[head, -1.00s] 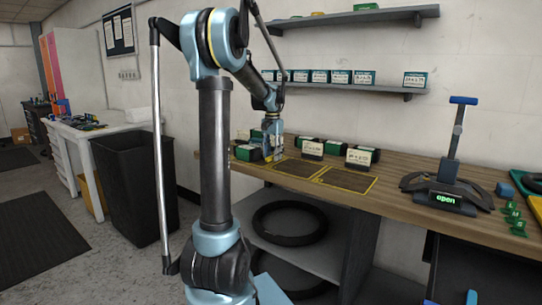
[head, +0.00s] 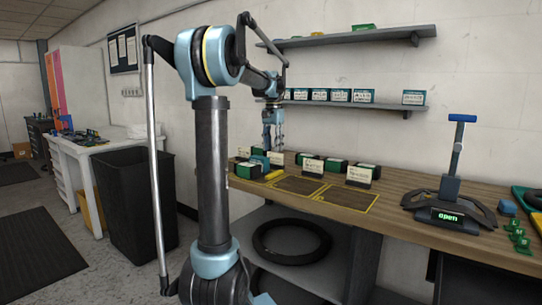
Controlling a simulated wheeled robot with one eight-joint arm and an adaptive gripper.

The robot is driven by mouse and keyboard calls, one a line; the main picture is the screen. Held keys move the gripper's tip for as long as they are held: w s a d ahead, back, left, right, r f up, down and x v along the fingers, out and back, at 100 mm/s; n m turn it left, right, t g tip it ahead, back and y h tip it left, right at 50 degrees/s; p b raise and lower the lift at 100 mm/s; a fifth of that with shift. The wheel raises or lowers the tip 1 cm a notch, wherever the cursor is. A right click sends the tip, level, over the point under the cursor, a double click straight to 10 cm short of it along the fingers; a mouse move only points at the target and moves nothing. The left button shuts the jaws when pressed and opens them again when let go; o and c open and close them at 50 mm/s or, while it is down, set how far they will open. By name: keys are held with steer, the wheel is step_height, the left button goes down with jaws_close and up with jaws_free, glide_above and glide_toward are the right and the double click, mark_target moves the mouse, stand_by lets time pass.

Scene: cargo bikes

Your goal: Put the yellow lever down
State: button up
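A small yellow piece (head: 275,175), which looks like the yellow lever, lies on the wooden bench (head: 410,222) at the left end of the yellow-outlined dark areas (head: 298,185). My gripper (head: 273,147) points down above the bench, behind and above the yellow piece and apart from it. Its two fingers look spread, with nothing visible between them. The piece is small in view, so its exact shape is hard to tell.
Green-and-black boxes with white cards (head: 360,174) stand along the back of the bench, some close beneath my gripper. A blue-handled device (head: 448,190) with a lit "open" display stands at right. Shelves (head: 350,104) hang above. A black bin (head: 133,200) stands at left.

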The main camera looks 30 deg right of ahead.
steer(key=s+a+f+n, duration=0.2)
steer(key=s+a+f, duration=0.1)
steer(key=a, duration=0.6)
steer(key=s+a+f+n+t, duration=0.1)
steer(key=s+a+f+n, duration=0.15)
steer(key=a, duration=0.65)
steer(key=s+a+f+n, duration=0.2)
steer(key=a, duration=0.7)
steer(key=s+a+f+n, duration=0.3)
steer(key=s+a+f, duration=0.4)
steer(key=s+f, duration=0.1)
steer(key=s+a+f+n+t, duration=0.1)
steer(key=s+a+f+n, duration=0.3)
steer(key=f, duration=0.7)
steer(key=s+a, duration=0.2)
steer(key=s, duration=0.1)
steer(key=shift+s+a, duration=0.35)
steer(key=shift+s, duration=0.05)
steer(key=shift+w+f, duration=0.25)
steer(key=shift+w, duration=0.25)
steer(key=shift+c, duration=0.3)
steer(key=shift+s, duration=0.15)
steer(key=shift+c, duration=0.3)
